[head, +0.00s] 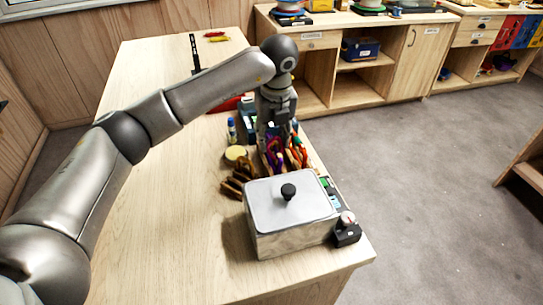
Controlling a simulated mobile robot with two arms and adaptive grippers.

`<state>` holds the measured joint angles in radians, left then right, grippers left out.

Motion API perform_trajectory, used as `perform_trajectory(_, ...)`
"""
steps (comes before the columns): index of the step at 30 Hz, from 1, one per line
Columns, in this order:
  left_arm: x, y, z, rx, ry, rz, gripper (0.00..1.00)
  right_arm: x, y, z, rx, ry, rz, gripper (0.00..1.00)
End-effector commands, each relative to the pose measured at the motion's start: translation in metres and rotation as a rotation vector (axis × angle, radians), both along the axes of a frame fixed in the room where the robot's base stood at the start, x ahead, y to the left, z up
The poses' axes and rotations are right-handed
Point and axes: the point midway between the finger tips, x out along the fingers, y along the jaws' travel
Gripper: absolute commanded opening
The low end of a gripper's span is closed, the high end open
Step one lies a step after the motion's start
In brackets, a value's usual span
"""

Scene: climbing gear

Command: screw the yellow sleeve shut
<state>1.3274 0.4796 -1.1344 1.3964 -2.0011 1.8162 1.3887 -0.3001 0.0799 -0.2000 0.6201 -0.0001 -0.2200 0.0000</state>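My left gripper (276,140) points down over the right side of the wooden table (165,200), behind the metal box. Its fingers are among colourful cords (298,153) in purple, red, orange and green. Whether it is open or holds anything is too small to tell. I cannot make out the yellow sleeve for certain; small yellow and red pieces (216,37) lie at the table's far end, well away from the gripper. My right gripper is not in view.
A lidded metal box (290,230) with a black knob stands at the near right, beside a small black gauge (346,228). Brown pieces (238,180), a round yellowish disc (235,153) and a blue-and-white tube (232,130) lie near the gripper. The table's left part is clear.

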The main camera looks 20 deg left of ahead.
Motion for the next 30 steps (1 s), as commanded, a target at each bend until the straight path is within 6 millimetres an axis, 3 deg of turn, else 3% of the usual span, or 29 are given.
perform_trajectory(30, -0.011, 0.016, -0.001, 0.001, 0.001, 0.000, 0.39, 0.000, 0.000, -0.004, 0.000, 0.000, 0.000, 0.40)
